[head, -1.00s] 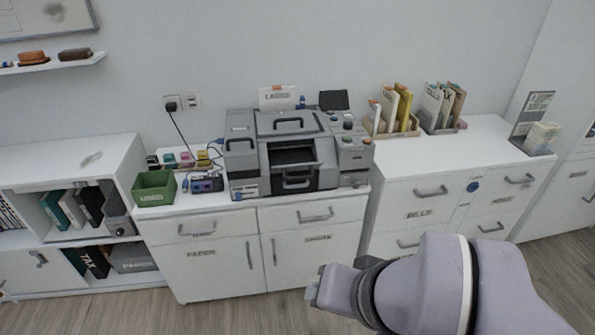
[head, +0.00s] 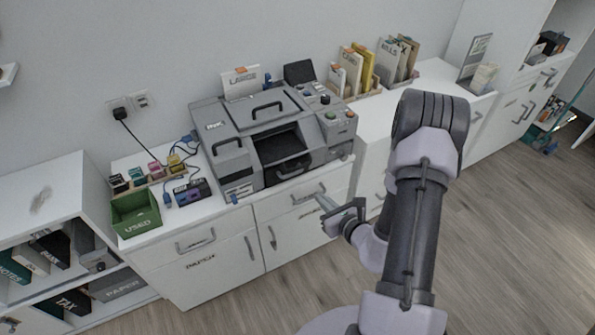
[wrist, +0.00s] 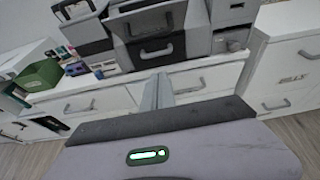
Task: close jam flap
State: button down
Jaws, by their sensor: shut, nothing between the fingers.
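The grey printer (head: 225,135) stands on the white cabinet top, and it also fills the top of the wrist view (wrist: 200,38). Its front has a dark recess (head: 278,146) in the middle. Below the recess is a dark panel with a handle, which looks like the jam flap (head: 291,168); the panel also shows in the wrist view (wrist: 157,48). How far the flap is swung open I cannot tell. My gripper (head: 323,201) is shut and empty, in front of the cabinet drawers and below the printer. In the wrist view its fingers (wrist: 157,92) point toward the printer front, apart from it.
A green USED bin (head: 137,213), small ink bottles (head: 150,174) and a purple-black device (head: 190,193) stand left of the printer. File holders (head: 362,75) stand to its right. Drawer handles (head: 308,195) stick out below. The floor in front is clear.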

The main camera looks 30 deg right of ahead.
jog(key=w+b, duration=0.2)
jog(key=w, duration=0.8)
jog(key=shift+a+r, duration=0.3)
